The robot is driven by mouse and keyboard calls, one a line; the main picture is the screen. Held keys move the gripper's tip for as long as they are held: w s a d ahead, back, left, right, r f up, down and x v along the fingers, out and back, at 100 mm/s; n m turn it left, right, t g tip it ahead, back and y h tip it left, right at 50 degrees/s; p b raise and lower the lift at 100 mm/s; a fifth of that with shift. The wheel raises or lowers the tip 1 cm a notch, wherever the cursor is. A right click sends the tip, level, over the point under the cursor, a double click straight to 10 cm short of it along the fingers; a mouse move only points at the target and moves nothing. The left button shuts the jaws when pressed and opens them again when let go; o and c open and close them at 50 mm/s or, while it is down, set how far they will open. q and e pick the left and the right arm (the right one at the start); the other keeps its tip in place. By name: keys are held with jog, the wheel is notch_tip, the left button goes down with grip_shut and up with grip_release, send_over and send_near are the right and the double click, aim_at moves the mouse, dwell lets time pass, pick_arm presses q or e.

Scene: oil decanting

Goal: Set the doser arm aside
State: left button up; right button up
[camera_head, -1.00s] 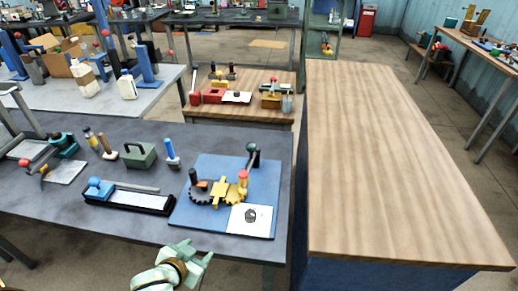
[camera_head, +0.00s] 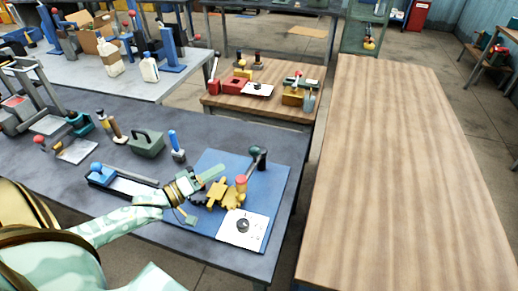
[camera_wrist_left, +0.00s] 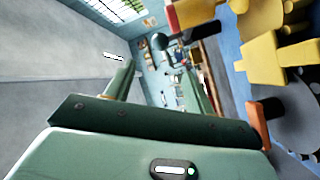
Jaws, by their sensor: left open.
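My left gripper (camera_head: 207,194) is open over the left part of a blue board (camera_head: 290,190), its fingers spread and nothing between them. A lever with a dark ball knob (camera_head: 258,155) stands at the board's back right, beyond the fingertips; I cannot tell for sure that it is the doser arm. A dark ball (camera_wrist_left: 159,41) shows beyond the fingers in the left wrist view. A yellow block with a red top (camera_head: 241,182) and a white plate with a dark knob (camera_head: 243,228) are on the board. My forearm and hand partly hide the gears. My right gripper is out of view.
A green box with a handle (camera_head: 147,143), a blue-handled tool (camera_head: 176,147) and a black tray (camera_head: 125,184) lie left of the board on the grey bench (camera_head: 225,115). A bare wooden table (camera_head: 400,170) stands to the right. A small wooden table (camera_head: 290,75) behind holds several parts.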

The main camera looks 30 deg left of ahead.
pick_arm(q)
send_near(250, 154)
jog(key=w, duration=0.1)
jog(key=b+x, duration=0.1)
jog(key=x, duration=0.9)
jog(key=shift+w+d+f+b, duration=0.1)
jog(key=shift+w+b, duration=0.1)
jog(key=shift+b, duration=0.2)
jog(key=shift+w+d, duration=0.1)
jog(key=shift+w, duration=0.2)
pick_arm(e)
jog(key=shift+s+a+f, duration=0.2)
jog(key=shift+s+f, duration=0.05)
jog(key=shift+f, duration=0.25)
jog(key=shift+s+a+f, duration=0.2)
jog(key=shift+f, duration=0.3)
pick_arm(q)
grip_shut()
